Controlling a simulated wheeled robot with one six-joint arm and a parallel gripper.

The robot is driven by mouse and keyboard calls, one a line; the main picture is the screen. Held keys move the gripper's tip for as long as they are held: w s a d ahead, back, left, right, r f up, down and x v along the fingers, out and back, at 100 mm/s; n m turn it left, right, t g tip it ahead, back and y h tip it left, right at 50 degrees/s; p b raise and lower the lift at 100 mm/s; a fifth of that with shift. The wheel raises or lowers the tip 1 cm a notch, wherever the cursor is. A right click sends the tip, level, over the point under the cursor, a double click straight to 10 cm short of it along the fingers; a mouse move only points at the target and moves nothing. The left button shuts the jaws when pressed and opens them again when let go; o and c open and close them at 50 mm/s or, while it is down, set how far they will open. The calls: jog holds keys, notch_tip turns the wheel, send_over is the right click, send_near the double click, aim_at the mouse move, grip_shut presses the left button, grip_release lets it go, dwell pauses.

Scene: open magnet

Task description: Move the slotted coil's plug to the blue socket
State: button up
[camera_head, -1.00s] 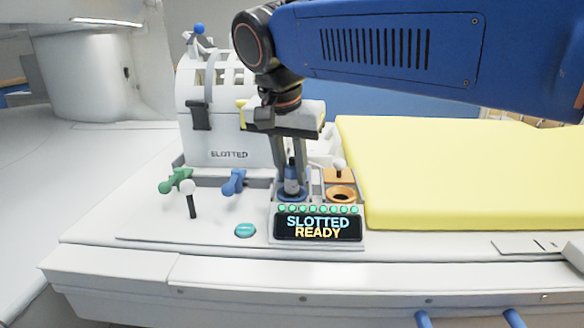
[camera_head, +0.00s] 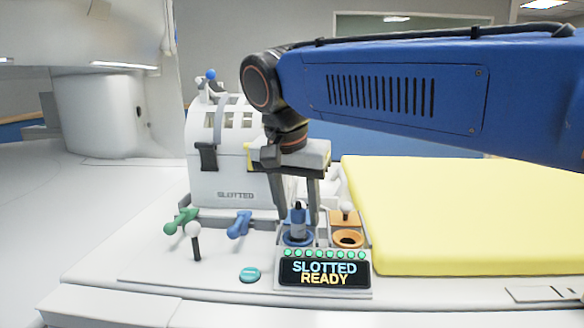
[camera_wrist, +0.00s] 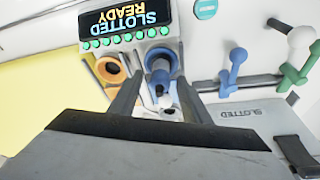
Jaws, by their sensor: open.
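The slotted coil (camera_head: 232,180), a white housing labelled SLOTTED, stands on the white deck at the back left of the panel. Its grey plug (camera_head: 298,229) with a dark blue top stands upright in the blue socket (camera_head: 291,241). My gripper (camera_head: 299,216) is open, its fingers apart on either side of the plug's upper part. In the wrist view the blue socket (camera_wrist: 158,53) and the plug (camera_wrist: 161,76) show between the spread fingers. The display (camera_head: 325,273) reads SLOTTED READY, with a row of green lights above it.
An orange socket (camera_head: 348,239) lies right of the blue one, with a white-knobbed lever (camera_head: 346,211) behind it. A yellow pad (camera_head: 450,215) fills the right.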

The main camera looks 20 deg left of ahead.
jog(key=v, duration=1.6)
jog(key=shift+a, duration=0.1)
